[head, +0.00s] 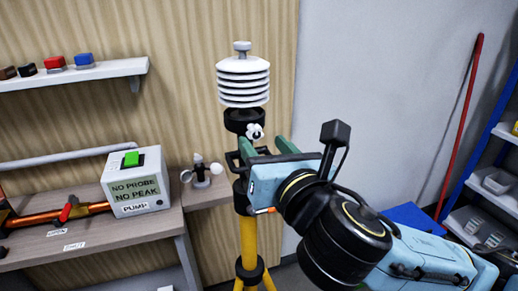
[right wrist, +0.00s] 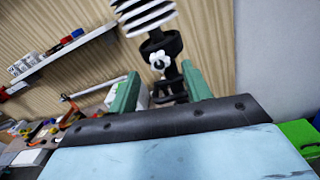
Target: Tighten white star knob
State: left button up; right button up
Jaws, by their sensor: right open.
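The white star knob (head: 255,131) sits on the black clamp (head: 238,119) under the white louvered sensor shield (head: 243,82), on top of a yellow tripod post (head: 249,240). My right gripper (head: 262,148) is open just in front of and below the knob. In the right wrist view the knob (right wrist: 160,61) shows beyond and between the two green fingers (right wrist: 160,88), with nothing between them. The fingers look apart from the knob, though the exact gap is hard to tell. My left gripper is not in view.
A grey pump box (head: 137,183) with a green button stands on the bench at left, by a small anemometer (head: 202,172). A shelf (head: 75,75) with small coloured blocks hangs on the wall. A blue rack (head: 490,150) and a red pole (head: 461,125) stand at right.

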aim_at(257, 135)
jog(key=shift+x, duration=1.2)
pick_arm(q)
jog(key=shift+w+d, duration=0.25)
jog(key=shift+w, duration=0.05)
pick_arm(e)
jog(key=shift+w+a+r, duration=0.1)
jog(key=shift+w+a, duration=0.05)
jog(key=shift+w, duration=0.3)
jog(key=c, duration=1)
